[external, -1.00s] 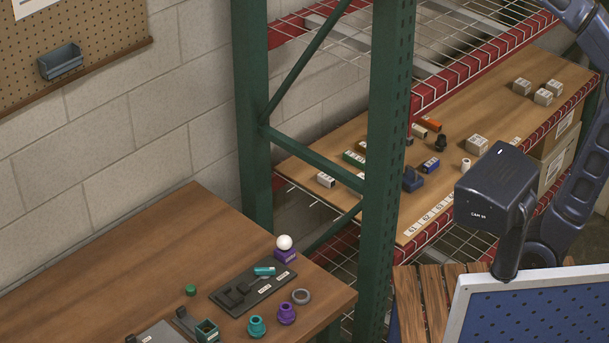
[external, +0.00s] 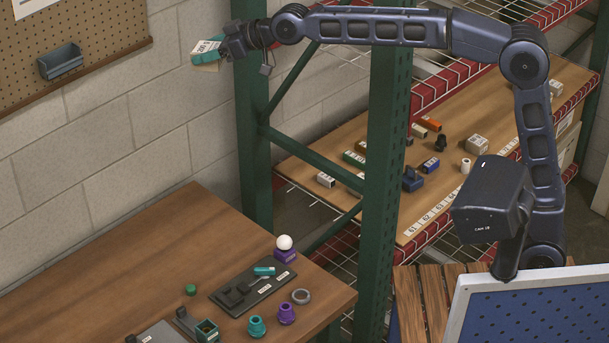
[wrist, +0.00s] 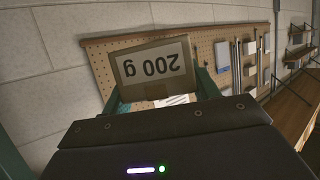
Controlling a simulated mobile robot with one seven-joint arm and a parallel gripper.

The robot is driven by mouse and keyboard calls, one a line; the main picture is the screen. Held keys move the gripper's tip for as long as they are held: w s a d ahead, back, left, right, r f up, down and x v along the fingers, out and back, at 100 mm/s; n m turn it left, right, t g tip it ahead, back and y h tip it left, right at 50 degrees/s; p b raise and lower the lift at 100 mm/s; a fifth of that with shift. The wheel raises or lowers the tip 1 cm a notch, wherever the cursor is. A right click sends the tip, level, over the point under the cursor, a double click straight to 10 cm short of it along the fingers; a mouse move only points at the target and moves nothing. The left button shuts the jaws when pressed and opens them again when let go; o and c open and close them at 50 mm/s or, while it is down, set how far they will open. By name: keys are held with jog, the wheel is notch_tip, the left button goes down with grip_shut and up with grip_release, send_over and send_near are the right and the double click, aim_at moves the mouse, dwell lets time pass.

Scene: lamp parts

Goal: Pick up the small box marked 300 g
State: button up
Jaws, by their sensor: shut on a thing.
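My gripper (external: 212,56) is shut on a small cardboard box (external: 206,66), raised high at the upper left near the pegboard. In the wrist view the same box (wrist: 155,68) sits between the teal fingers, and its label reads "200 g" upside down, not 300 g. Another light box (external: 477,145) stands mid-shelf. The marks on both are too small to read. I see no box readable as 300 g.
A green rack post (external: 385,170) stands in front of the shelf (external: 440,190), which carries several small parts. A wooden table (external: 120,250) at lower left holds lamp parts and a dark tray (external: 252,290). A pegboard (external: 100,40) hangs on the wall near my gripper.

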jog(key=s+a+f+n+g, duration=0.1)
jog(key=s+a+f, duration=0.55)
jog(key=f, duration=0.75)
jog(key=s+a+f+g, duration=0.1)
jog(key=s+a+f, duration=0.5)
jog(key=f, duration=0.7)
jog(key=s+a+f+n+g, duration=0.1)
jog(key=s+a+f, duration=0.55)
jog(key=f, duration=1.35)
jog(key=s+d+f, duration=0.1)
jog(key=f, duration=1.3)
jog(key=shift+s+d, duration=0.15)
jog(key=shift+s, duration=0.1)
jog(key=shift+r, duration=0.1)
jog(key=shift+f, duration=0.55)
